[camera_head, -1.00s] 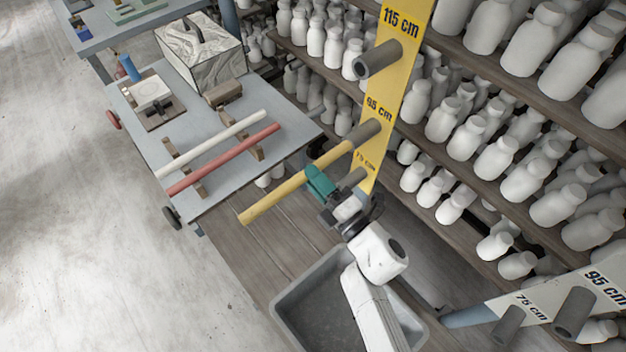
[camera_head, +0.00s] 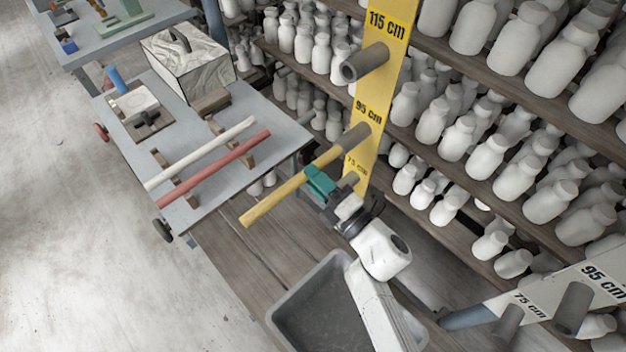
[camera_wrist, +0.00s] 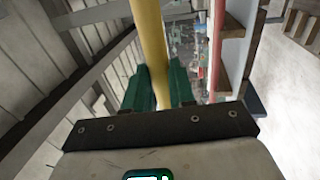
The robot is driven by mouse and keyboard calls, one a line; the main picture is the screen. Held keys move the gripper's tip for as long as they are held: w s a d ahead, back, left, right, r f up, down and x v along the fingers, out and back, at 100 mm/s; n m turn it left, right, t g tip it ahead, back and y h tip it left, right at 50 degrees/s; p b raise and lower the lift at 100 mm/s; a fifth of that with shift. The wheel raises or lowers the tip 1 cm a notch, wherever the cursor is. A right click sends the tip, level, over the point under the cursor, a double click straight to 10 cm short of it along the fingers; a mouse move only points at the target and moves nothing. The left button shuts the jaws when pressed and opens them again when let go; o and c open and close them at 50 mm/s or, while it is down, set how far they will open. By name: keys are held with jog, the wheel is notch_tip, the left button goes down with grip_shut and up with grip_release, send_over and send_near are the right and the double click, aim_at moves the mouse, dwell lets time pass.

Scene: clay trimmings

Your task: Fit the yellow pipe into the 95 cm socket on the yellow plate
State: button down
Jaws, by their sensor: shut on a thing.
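The yellow pipe (camera_head: 287,190) is held in my gripper (camera_head: 319,184), whose green fingers are shut around it near its far end. The pipe also shows between the fingers in the wrist view (camera_wrist: 150,45). The yellow plate (camera_head: 384,88) stands upright with grey sockets at 115 cm, 95 cm and 75 cm. The pipe's far end meets the mouth of the 95 cm socket (camera_head: 355,137); I cannot tell how deep it sits. The 115 cm socket (camera_head: 366,62) is empty above. The 75 cm socket (camera_head: 349,181) is just behind my gripper.
A grey cart (camera_head: 225,168) at left carries a white pipe (camera_head: 200,153) and a red pipe (camera_head: 214,169) on wooden rests. A grey bin (camera_head: 318,312) is below my arm. Shelves of white bottles (camera_head: 465,135) fill the right. A white plate with sockets (camera_head: 552,290) is lower right.

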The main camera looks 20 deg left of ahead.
jog(key=shift+w+d, duration=0.25)
jog(key=shift+w, duration=0.15)
jog(key=c, duration=0.9)
grip_release()
jog(key=shift+o, duration=0.2)
jog(key=shift+d, duration=0.1)
jog(key=v, duration=1)
jog(key=shift+s+d+p, duration=0.15)
jog(key=shift+d+p, duration=0.1)
jog(key=shift+p, duration=0.1)
